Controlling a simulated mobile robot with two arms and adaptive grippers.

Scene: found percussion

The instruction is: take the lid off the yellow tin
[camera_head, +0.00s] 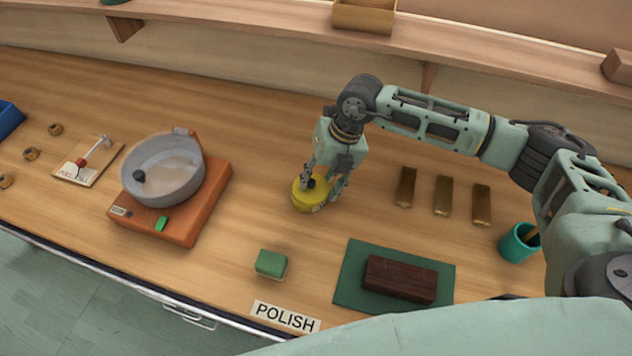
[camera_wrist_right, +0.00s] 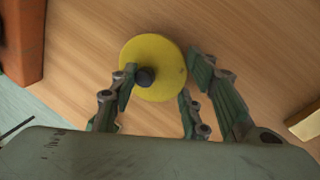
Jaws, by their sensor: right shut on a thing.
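The round yellow tin (camera_head: 311,207) stands on the wooden bench in the middle of the head view. Its yellow lid (camera_wrist_right: 160,55) with a dark round knob (camera_wrist_right: 146,77) fills the middle of the right wrist view. My right gripper (camera_head: 321,182) comes down over the tin from above and is shut on the lid at its knob. One finger touches or nearly touches the knob in the wrist view. I cannot tell whether there is a gap between lid and tin. My left gripper is not in view.
Left of the tin is an orange device (camera_head: 213,201) with a grey pan. A green block (camera_head: 271,264) and a POLISH label (camera_head: 285,317) lie in front. A dark brown block (camera_head: 400,279) sits on a green mat (camera_head: 349,292). Several brass bars (camera_head: 443,196) and a teal cup (camera_head: 516,244) are right.

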